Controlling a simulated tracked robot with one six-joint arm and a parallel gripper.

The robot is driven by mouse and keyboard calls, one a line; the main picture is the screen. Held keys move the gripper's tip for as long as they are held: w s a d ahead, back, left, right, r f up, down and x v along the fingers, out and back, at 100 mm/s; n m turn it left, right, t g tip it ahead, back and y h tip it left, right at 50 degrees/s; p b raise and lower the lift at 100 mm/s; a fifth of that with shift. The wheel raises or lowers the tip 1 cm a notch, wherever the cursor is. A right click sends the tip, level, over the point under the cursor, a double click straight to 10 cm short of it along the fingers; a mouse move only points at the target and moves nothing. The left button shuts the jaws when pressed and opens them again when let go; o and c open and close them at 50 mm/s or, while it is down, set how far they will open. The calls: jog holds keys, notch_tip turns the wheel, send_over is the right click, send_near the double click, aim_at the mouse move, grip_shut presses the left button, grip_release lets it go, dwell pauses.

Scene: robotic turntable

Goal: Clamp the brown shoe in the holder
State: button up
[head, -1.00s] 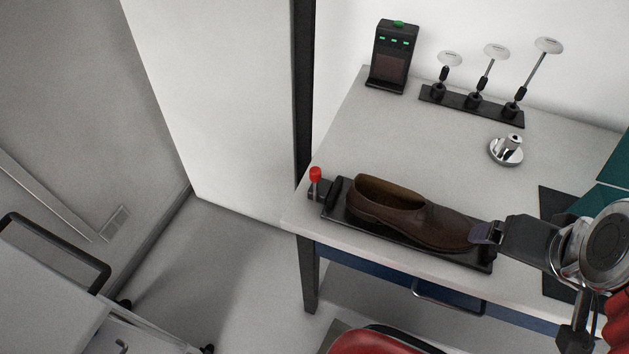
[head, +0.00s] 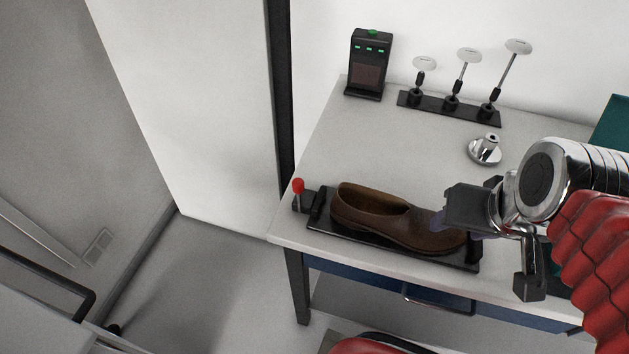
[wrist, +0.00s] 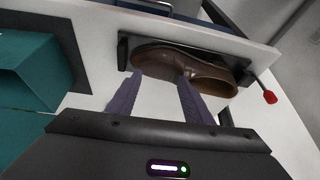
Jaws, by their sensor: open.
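The brown shoe (head: 385,215) lies on the black holder plate (head: 345,232) near the table's front edge, its toe to the right. The holder has a dark block at each end and a red-knobbed lever (head: 298,187) at its left end. My gripper (head: 437,221) is over the toe end of the shoe and hides part of it. In the wrist view my gripper (wrist: 155,85) is open, its two purple fingers apart and pointing at the shoe (wrist: 185,65), with nothing held. The red knob (wrist: 269,97) shows at the right there. I cannot tell whether the fingers touch the shoe.
A black device with green lights (head: 369,65) stands at the back left. A rack of round-headed tools (head: 450,107) is beside it. A chrome fitting (head: 485,150) stands mid-table. A teal box (wrist: 30,72) shows in the wrist view.

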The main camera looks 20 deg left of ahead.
jog(key=a+r+g, duration=0.1)
jog(key=a, duration=0.3)
jog(key=w+a+g+y, duration=0.1)
jog(key=a, duration=0.4)
jog(key=w+a+r+g+y, duration=0.1)
jog(key=a, duration=0.4)
jog(key=shift+a+r, duration=0.2)
jog(key=shift+r, duration=0.15)
jog(key=c, duration=1)
jog(key=a+r+m, duration=0.1)
jog(key=a, duration=0.1)
jog(key=a+r+m+y, duration=0.1)
jog(key=r, duration=0.1)
jog(key=shift+s+a+r+g, duration=0.15)
jog(key=shift+s+a+g, duration=0.05)
jog(key=shift+a+g, duration=0.2)
grip_shut()
jog(key=shift+s+m, duration=0.3)
